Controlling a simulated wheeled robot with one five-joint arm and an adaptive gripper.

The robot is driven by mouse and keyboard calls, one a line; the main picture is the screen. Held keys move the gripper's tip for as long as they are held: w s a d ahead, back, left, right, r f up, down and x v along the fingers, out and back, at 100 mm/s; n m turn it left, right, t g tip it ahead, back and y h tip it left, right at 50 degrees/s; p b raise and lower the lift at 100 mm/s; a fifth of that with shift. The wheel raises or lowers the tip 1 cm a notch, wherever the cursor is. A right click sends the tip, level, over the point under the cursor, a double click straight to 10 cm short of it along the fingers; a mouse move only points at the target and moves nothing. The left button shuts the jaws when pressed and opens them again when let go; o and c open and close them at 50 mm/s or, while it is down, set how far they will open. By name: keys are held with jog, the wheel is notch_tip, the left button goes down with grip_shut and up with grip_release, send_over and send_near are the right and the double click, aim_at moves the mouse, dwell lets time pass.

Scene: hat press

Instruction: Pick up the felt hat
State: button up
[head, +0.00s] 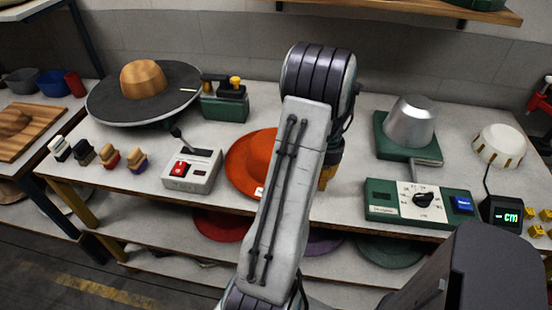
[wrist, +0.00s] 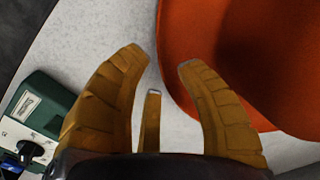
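The orange felt hat (head: 250,158) lies on the grey-white bench top, left of centre in the head view; my arm hides its right part. In the wrist view, the hat's orange surface (wrist: 235,50) fills the upper right. My gripper (wrist: 163,59) is open with nothing between its fingers. The right finger overlaps the hat's edge in the picture, and the left finger is over bare bench. I cannot tell whether a finger touches the hat. In the head view, only a bit of my gripper (head: 327,178) shows beside my arm.
A white box with a red switch (head: 193,170) stands left of the hat. A green control box (head: 420,204) and a metal pot on a green base (head: 408,122) stand right. A wide dark disc with a wooden block (head: 143,82) is behind left. Red, purple and green hats lie below.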

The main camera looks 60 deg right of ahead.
jog(key=shift+f, duration=1.4)
jog(key=shift+o, duration=0.2)
grip_shut()
